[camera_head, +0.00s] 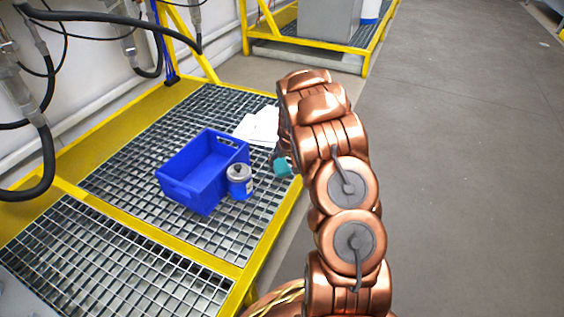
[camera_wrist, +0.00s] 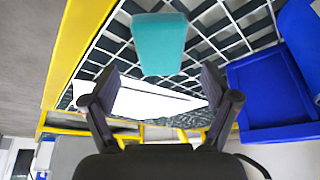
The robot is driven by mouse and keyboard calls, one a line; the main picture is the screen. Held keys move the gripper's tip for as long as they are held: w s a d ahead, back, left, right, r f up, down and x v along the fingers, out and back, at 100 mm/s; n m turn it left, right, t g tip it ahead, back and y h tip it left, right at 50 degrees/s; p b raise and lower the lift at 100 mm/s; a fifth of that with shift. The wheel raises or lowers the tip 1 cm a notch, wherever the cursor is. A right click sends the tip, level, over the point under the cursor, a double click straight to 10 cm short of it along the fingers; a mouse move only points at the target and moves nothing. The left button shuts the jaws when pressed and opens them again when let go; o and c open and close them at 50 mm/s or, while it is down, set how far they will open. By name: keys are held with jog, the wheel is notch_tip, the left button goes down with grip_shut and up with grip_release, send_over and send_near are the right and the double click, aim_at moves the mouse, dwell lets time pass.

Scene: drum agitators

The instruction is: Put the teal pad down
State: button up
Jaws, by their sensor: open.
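The teal pad (camera_head: 283,167) shows near the right yellow edge of the grating, partly hidden by my arm. In the wrist view the pad (camera_wrist: 160,45) is just beyond the fingertips, centred between them, with grating behind it. My gripper (camera_wrist: 160,77) is open, and I see no finger touching the pad. In the head view only a little of my gripper (camera_head: 275,155) shows beside the pad. I cannot tell whether the pad's underside rests on the grating.
A blue crate (camera_head: 183,190) stands on the grating (camera_head: 120,255), with a blue can with a grey lid (camera_head: 240,183) beside it. White sheets (camera_head: 258,127) lie behind them. A yellow frame edge (camera_head: 275,228) bounds the right side. Hoses (camera_head: 40,170) hang at the left.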

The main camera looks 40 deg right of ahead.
jog(key=d+p+v, duration=0.1)
jog(key=p+v, duration=0.1)
jog(key=v, duration=0.5)
jog(key=s+a+r+n+g+y, duration=0.1)
jog(key=s+a+r, duration=0.4)
jog(key=a, duration=0.3)
jog(key=s+a+r+g+y, duration=0.1)
jog(key=s+a+r, duration=0.35)
jog(key=a, duration=0.35)
jog(key=s+a+r+n+g+y, duration=0.1)
jog(key=s+a+r, duration=0.3)
jog(key=s+a, duration=0.3)
jog(key=s+a+r+g+h, duration=0.1)
jog(key=s+a+r+g, duration=0.1)
jog(key=s, duration=1)
jog(key=s+a+r+n+g, duration=0.1)
jog(key=s+a+r, duration=0.3)
jog(key=s, duration=0.8)
jog(key=shift+a+g+h, duration=0.4)
jog(key=shift+a+g, duration=0.3)
jog(key=shift+a, duration=0.5)
